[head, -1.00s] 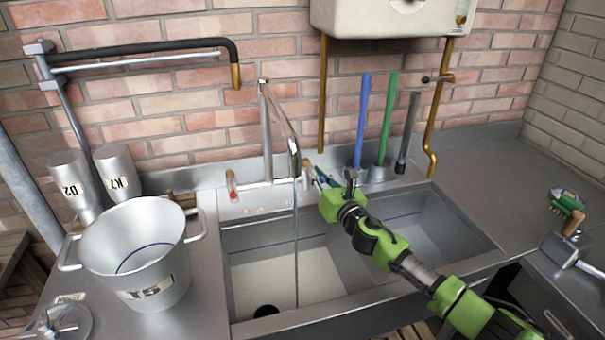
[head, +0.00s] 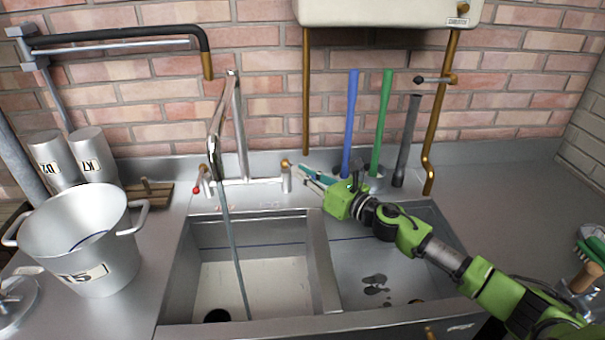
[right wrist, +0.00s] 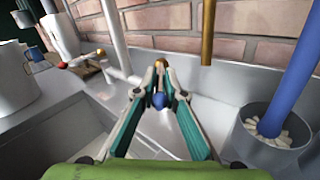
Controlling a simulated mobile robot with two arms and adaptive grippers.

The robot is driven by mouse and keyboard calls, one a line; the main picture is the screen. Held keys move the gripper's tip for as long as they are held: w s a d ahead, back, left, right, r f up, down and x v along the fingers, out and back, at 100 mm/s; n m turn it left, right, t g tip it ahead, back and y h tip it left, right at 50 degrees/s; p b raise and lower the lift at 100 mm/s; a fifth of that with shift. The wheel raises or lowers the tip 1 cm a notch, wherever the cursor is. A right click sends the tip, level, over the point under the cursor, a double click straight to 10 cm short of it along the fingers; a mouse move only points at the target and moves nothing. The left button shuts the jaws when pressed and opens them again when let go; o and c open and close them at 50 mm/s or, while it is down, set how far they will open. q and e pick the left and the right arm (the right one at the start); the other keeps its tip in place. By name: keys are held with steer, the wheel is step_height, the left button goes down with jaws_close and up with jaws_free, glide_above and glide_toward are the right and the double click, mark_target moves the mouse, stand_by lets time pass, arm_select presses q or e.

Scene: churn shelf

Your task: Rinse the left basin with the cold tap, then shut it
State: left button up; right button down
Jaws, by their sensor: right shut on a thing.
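The left basin (head: 250,285) of the steel double sink has a drain hole at its front left. A thin stream of water (head: 238,255) runs from the swivel spout (head: 215,125) into it, to the right of the drain. The cold tap (head: 286,166) is at the right end of the mixer; its blue-tipped lever (right wrist: 159,101) shows in the right wrist view. My right gripper (head: 308,174) is shut on that lever, its fingers on either side of the blue knob. The red-tipped hot tap (head: 197,187) is on the left. My left gripper is not in view.
A large pot (head: 80,235) and two metal cups (head: 95,155) stand left of the sink. Blue (head: 351,120), green (head: 384,120) and grey (head: 407,140) handles rise behind the right basin (head: 400,295), near a brass pipe (head: 440,120). The right counter is largely clear.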

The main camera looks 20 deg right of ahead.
steer(key=shift+d, duration=0.2)
steer(key=c, duration=2.2)
jaws_free()
steer(key=shift+o, duration=0.2)
steer(key=shift+s+f, duration=0.1)
steer(key=shift+s, duration=0.25)
steer(key=v, duration=1.1)
steer(key=shift+d, duration=0.15)
steer(key=shift+s, duration=0.1)
